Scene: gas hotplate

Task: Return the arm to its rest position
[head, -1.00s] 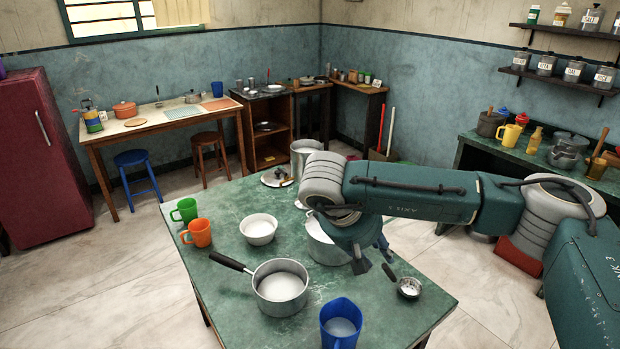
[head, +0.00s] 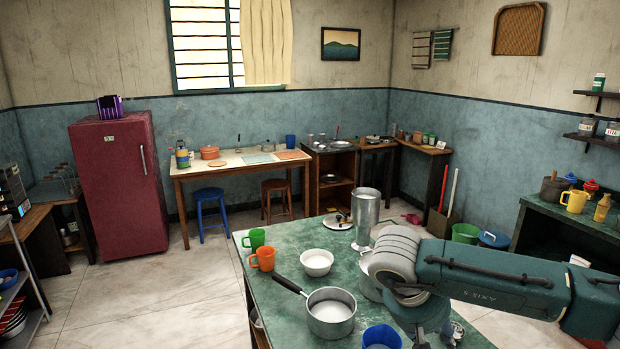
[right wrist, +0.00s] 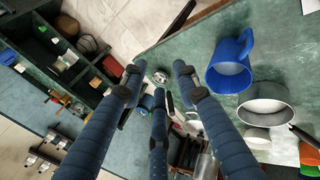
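My right arm (head: 480,285) reaches in from the right over the green table (head: 285,290). Its wrist hangs above the table and partly hides a large pot (head: 368,285). My right gripper (head: 425,340) points down and is cut off by the bottom edge of the head view. In the right wrist view, the blue fingers of my right gripper (right wrist: 158,82) are spread apart with nothing held between them. My left gripper is not in view.
On the table are a saucepan (head: 330,315), white bowl (head: 317,262), blue jug (head: 381,338), green mug (head: 254,239), orange mug (head: 263,259) and tall metal pot (head: 366,212). A side counter (head: 560,225) with jars stands at right. Open floor (head: 170,300) lies left.

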